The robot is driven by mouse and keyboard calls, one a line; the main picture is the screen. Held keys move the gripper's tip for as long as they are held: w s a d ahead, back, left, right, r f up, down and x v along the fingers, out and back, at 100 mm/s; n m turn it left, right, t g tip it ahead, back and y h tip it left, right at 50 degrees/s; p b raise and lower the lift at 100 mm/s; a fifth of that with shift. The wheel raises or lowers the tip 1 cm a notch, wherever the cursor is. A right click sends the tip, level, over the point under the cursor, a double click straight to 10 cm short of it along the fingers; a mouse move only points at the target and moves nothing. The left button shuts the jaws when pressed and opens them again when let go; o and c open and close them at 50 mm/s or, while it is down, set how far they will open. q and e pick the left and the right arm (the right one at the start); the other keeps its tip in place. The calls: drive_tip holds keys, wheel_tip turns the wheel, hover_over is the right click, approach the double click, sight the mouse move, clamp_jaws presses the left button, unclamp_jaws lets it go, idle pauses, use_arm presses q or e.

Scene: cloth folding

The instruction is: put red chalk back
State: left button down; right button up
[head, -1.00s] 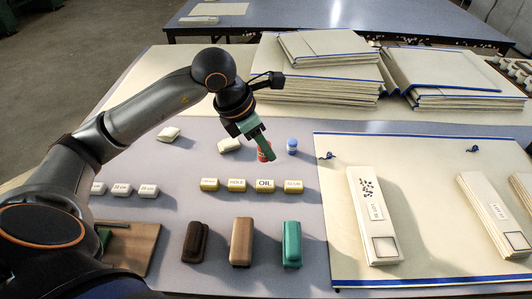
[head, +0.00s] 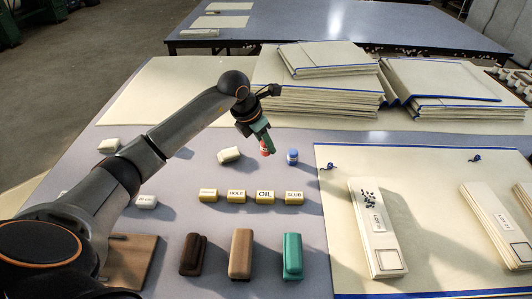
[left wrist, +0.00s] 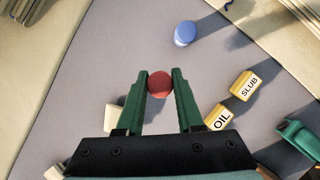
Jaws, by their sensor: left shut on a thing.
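The red chalk (head: 265,149) is a short red cylinder, held between the fingers of my left gripper (head: 264,144). In the left wrist view, the green fingers of my left gripper (left wrist: 160,86) close on both sides of the red chalk (left wrist: 159,84), and its round end faces the camera. In the head view the fingers partly cover it, and it appears raised off the grey table (head: 220,176). A blue chalk (head: 292,156) stands upright just to its right; it also shows in the left wrist view (left wrist: 185,34). My right gripper is in neither view.
Several yellow label blocks, including OIL (head: 265,197) and SLUB (head: 294,198), stand in front. Brown, tan and teal (head: 292,257) blocks are nearer. Stacked folders (head: 325,90) lie behind; a cream sheet (head: 430,235) is at right.

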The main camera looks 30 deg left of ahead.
sight(266, 151)
use_arm(q)
drive_tip(key=shift+w+a+f, duration=0.25)
drive_tip(key=shift+w+f, duration=0.3)
drive_tip(key=shift+f, duration=0.2)
drive_tip(key=shift+f+b, duration=0.3)
drive_tip(key=shift+f, duration=1.1)
drive_tip(key=shift+f, duration=0.1)
drive_tip(key=c, duration=0.5)
unclamp_jaws()
drive_tip(key=shift+c, duration=0.2)
drive_tip(key=shift+r, duration=0.2)
drive_tip(key=p+v, duration=0.1)
drive_tip(key=v, duration=1.1)
drive_tip(key=shift+p, duration=0.3)
drive_tip(key=shift+f, duration=0.1)
